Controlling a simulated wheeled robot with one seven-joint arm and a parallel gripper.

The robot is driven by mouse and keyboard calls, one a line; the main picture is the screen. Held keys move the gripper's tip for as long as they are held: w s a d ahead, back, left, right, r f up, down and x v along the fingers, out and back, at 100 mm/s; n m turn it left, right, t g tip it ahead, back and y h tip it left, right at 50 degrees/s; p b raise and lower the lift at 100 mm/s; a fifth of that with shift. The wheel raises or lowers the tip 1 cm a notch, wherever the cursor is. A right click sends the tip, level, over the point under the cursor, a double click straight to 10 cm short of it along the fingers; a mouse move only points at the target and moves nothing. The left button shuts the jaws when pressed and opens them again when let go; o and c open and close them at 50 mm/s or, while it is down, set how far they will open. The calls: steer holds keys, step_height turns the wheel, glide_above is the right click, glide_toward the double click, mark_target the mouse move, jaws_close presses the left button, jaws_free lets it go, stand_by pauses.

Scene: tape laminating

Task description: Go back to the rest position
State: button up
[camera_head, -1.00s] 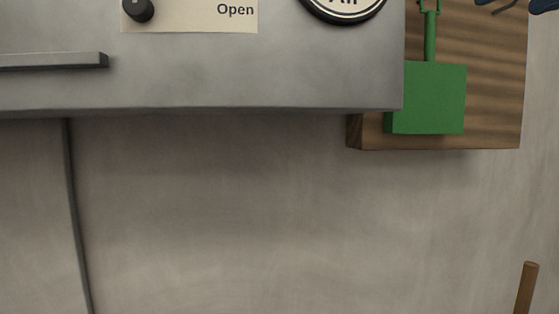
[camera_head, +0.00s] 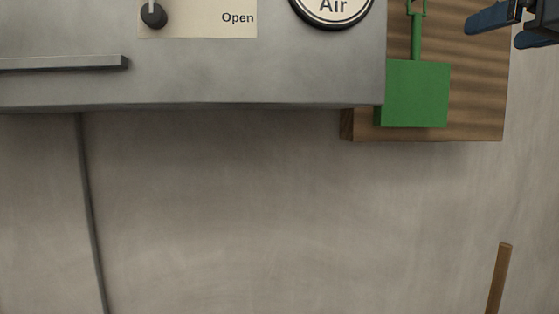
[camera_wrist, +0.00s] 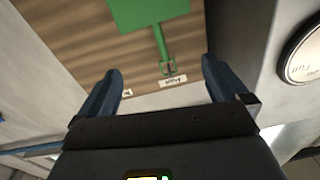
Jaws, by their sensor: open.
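My gripper (camera_head: 516,28) is at the top right of the head view, with blue fingers spread apart. It is to the right of the green block with its handle (camera_head: 415,94), which hangs on a wooden board (camera_head: 478,110). In the wrist view my gripper (camera_wrist: 162,88) is open and nothing is between its fingers. The green block (camera_wrist: 145,10) and its thin stem show beyond the fingertips, apart from them. The rest of my arm is out of the head view.
A grey cabinet (camera_head: 250,75) fills the upper left, with a bar handle (camera_head: 60,63), a black knob (camera_head: 154,15) by an "Open" label (camera_head: 225,22), and a round "Air" gauge (camera_head: 333,8). A brown stick (camera_head: 499,280) stands at lower right.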

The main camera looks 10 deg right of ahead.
steer(key=a+f+m, duration=0.2)
steer(key=a+f, duration=0.1)
steer(key=f, duration=1.3)
steer(key=a+f+m, duration=0.3)
steer(key=a+f, duration=0.1)
steer(key=f, duration=1.3)
steer(key=s+a+f+g+h, duration=0.1)
steer(key=s+a+f, duration=0.2)
steer(key=s+f, duration=0.4)
steer(key=s+a+f+h, duration=0.1)
steer(key=s+a+f, duration=0.3)
steer(key=f, duration=0.5)
steer(key=s+a+f+n+g, duration=0.1)
steer(key=s+f+n, duration=0.1)
steer(key=s, duration=1.3)
steer(key=s+a+f+n+g+y, duration=0.1)
steer(key=s+a+f+n, duration=0.1)
steer(key=s, duration=1.3)
steer(key=shift+a+f+n+g, duration=0.3)
steer(key=shift+n, duration=0.5)
